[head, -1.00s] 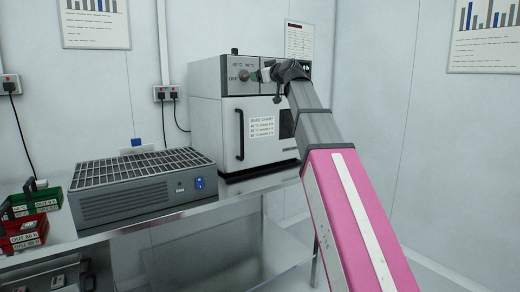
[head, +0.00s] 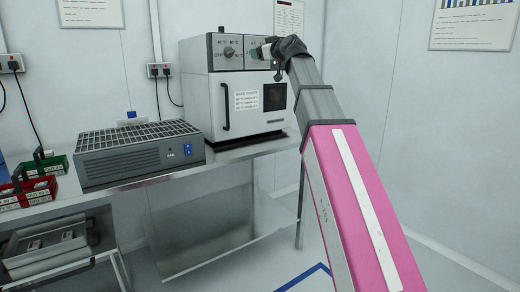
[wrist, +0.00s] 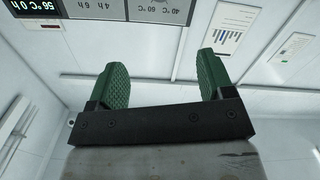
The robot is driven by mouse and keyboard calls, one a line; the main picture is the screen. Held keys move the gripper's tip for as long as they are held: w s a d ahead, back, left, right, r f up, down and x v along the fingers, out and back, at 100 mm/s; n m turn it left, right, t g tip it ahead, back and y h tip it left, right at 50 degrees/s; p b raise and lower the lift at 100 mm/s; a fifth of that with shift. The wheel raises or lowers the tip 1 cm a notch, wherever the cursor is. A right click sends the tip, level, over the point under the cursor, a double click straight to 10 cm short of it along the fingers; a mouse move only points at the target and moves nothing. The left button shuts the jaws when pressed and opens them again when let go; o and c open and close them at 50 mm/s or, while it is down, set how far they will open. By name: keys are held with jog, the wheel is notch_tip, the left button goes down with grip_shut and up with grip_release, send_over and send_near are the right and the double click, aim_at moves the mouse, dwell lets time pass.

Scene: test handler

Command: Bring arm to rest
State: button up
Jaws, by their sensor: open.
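My gripper (head: 264,51) is in front of the upper panel of a white and grey oven-like cabinet (head: 216,97), right of its round knob (head: 229,52). Some of the panel is hidden behind it. In the wrist view my gripper (wrist: 162,82) shows two green ribbed fingers spread wide, with nothing between them. My arm, with grey links and a pink section, reaches out from the lower right of the head view.
A grey box with a grid top (head: 140,155) stands on the metal bench (head: 230,157) left of the cabinet. Red (head: 30,192) and green (head: 50,166) bins sit at the far left. Metal trays (head: 50,250) are below. The floor and wall at right look clear.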

jog(key=s+d+f+m+g+h, duration=0.1)
jog(key=d+f+m+g+h, duration=0.25)
jog(key=f, duration=1.85)
jog(key=s+d+f+m+g+h, duration=0.1)
jog(key=d+f+m+g+h, duration=0.2)
jog(key=f, duration=1.9)
jog(key=s+d+f+m+g+h, duration=0.1)
jog(key=s+d+f+g, duration=0.1)
jog(key=s+f, duration=0.5)
jog(key=s+d+f+m+g+h, duration=0.1)
jog(key=s+d+f+g, duration=0.2)
jog(key=f, duration=1.1)
jog(key=s+d+f+m+g+h, duration=0.1)
jog(key=s+d+f+g, duration=0.2)
jog(key=s+d+f, duration=0.3)
jog(key=s+f, duration=0.4)
jog(key=s, duration=0.3)
jog(key=shift+f, duration=0.3)
jog(key=shift+m+h, duration=0.25)
